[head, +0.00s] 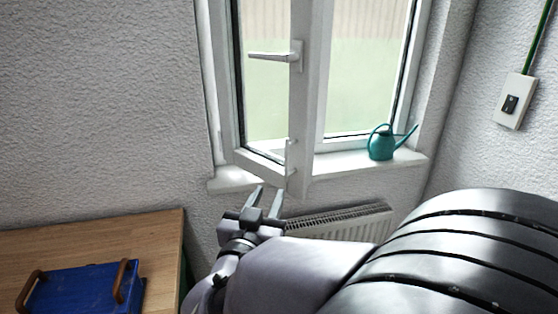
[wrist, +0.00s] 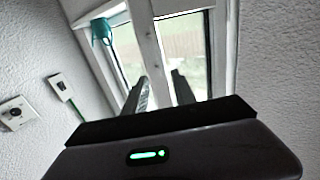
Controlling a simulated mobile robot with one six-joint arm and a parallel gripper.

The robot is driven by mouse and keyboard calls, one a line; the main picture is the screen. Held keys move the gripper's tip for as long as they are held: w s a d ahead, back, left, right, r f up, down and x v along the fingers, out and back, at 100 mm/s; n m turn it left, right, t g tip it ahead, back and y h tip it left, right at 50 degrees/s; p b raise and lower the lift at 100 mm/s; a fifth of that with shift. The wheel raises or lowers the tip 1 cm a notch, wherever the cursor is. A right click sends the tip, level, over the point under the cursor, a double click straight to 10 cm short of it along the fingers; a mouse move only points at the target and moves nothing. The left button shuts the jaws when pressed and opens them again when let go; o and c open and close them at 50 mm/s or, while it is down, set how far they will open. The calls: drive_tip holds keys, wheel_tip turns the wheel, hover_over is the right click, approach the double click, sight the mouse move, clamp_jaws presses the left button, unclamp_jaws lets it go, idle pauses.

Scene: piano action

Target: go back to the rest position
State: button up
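My gripper (head: 266,203) is raised in front of the window, just below the lower corner of the opened window sash (head: 300,100). Its two fingers are apart with nothing between them. In the wrist view my gripper (wrist: 160,92) also shows two spread fingers pointing toward the window. I cannot tell from these frames whether the fingers touch the sash. The sash stands ajar, swung into the room, with a white handle (head: 274,56) set sideways.
A teal watering can (head: 381,144) stands on the white sill at right. A radiator (head: 340,220) is below the window. A wooden table (head: 100,238) at lower left bears a blue tray (head: 80,290) with brown handles. A wall switch (head: 513,101) is at far right.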

drive_tip(key=s+d+f+g+y, duration=0.1)
drive_tip(key=s+d+g, duration=0.3)
drive_tip(key=s, duration=0.4)
drive_tip(key=s+d+f+m+g+y, duration=0.1)
drive_tip(key=s+d+f+g+y, duration=0.1)
drive_tip(key=s, duration=0.6)
drive_tip(key=s+d+f+m+g+y, duration=0.1)
drive_tip(key=s+d+f+g+y, duration=0.1)
drive_tip(key=s+d+g, duration=0.3)
drive_tip(key=s+d+f, duration=0.1)
drive_tip(key=s+d, duration=0.2)
drive_tip(key=shift+d+g, duration=0.25)
drive_tip(key=shift+g, duration=0.15)
